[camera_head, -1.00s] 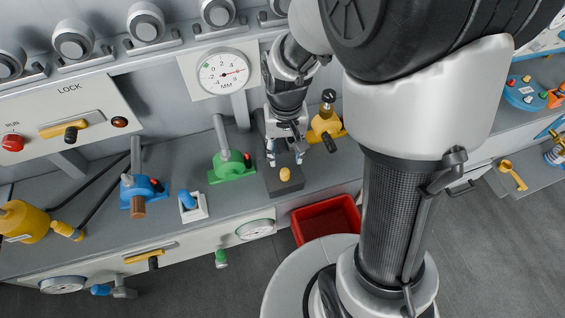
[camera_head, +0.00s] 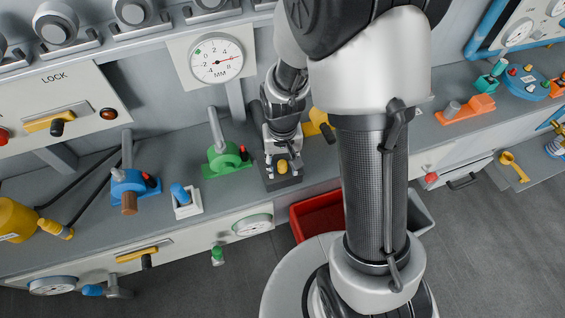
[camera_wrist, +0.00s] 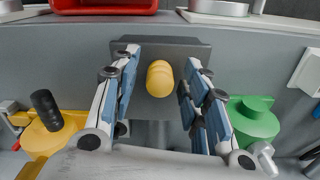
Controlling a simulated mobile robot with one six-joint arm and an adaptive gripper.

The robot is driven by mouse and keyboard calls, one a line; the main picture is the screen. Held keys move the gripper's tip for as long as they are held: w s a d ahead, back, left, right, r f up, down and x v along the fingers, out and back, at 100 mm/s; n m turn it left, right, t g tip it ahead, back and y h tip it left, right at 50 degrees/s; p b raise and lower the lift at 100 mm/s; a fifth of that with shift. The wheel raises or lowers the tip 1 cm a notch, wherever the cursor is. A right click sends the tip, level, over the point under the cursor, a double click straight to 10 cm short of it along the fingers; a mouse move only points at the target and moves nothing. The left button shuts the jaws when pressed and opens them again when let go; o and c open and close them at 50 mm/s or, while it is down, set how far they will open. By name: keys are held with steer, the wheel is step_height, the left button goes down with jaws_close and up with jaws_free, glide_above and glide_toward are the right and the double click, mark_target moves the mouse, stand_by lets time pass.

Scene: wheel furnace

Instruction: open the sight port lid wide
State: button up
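A dark grey block or lid (camera_head: 290,183) with a yellow knob (camera_head: 283,167) sits on the grey bench; I take it for the sight port lid, and it lies flat. In the wrist view the dark plate (camera_wrist: 190,47) and its yellow knob (camera_wrist: 160,80) are in the middle. My gripper (camera_wrist: 161,66) is open, with one finger on each side of the knob and gaps between. In the head view my gripper (camera_head: 280,158) is low over the plate, right behind the knob. Any hinge is hidden.
A green valve (camera_head: 226,160) stands just left of the plate, and a yellow fitting (camera_head: 319,122) to its right. A red bin (camera_head: 316,216) is below the bench front. A dial (camera_head: 216,60) is on the wall behind. Blue valves (camera_head: 128,183) stand further left.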

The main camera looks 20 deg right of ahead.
jaws_close()
stand_by(0.3)
stand_by(0.3)
